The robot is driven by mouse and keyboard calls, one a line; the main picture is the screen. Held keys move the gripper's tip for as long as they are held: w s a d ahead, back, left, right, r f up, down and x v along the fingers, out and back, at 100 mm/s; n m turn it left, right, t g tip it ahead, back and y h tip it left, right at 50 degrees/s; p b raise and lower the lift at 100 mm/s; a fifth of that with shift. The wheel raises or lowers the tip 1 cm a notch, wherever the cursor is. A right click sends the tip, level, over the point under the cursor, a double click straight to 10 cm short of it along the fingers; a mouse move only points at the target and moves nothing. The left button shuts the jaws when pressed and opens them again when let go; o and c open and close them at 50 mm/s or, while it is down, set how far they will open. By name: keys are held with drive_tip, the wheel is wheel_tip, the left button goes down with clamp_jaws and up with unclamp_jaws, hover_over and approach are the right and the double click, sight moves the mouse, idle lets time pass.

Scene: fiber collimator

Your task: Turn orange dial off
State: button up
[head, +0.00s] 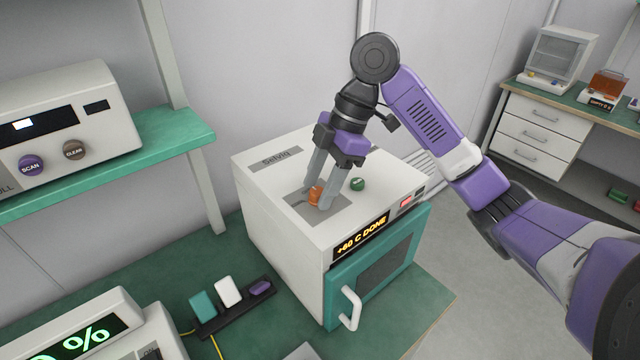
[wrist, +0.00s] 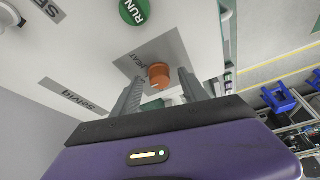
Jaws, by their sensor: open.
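The orange dial (head: 315,194) stands on a grey panel on top of the white oven-like box (head: 290,230). In the wrist view the orange dial (wrist: 159,75) shows beyond the fingers, near a label that reads "HEAT". My gripper (head: 318,190) points down at the panel, its fingers apart around the dial. In the wrist view my gripper (wrist: 158,88) is open, one finger on each side of the dial. I cannot tell whether a finger touches it.
A green RUN button (head: 358,184) sits right of the dial. The box's display (head: 361,238) reads "+60 C DONE" above a teal door with a white handle (head: 349,308). A green shelf (head: 170,140) with a white instrument is at left. A power strip (head: 238,308) lies in front.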

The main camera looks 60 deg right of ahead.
drive_tip(key=v, duration=0.7)
drive_tip(key=shift+d+r, duration=0.15)
drive_tip(key=shift+r, duration=0.2)
drive_tip(key=shift+s, duration=0.1)
